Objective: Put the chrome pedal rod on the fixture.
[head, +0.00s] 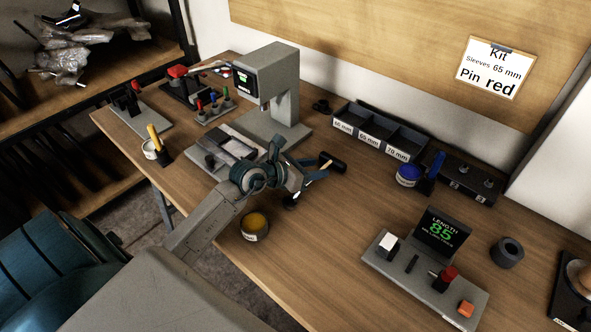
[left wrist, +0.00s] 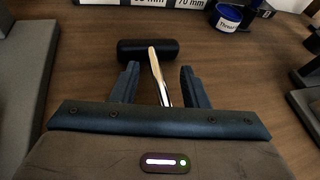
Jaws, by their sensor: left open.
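The chrome pedal rod, with a black cylindrical pad (head: 332,162) at its far end, lies on the wooden table. In the left wrist view its shiny shaft (left wrist: 159,75) runs between my fingers, and the dark pad (left wrist: 147,50) is just beyond the fingertips. My left gripper (head: 308,180) is open around the shaft; a gap shows on both sides. The rod's near end is hidden behind my gripper. A grey measuring fixture (head: 388,268) with a display reading LENGTH 85 stands at the front right, its cradle empty. My right gripper is not in view.
A grey press (head: 284,90) stands behind my left gripper. Black bins (head: 373,137) marked 65 mm and 70 mm line the back. A blue tub (head: 407,176), a yellow-topped tub (head: 254,226) and a black ring (head: 507,252) stand around. Table between rod and fixture is mostly clear.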

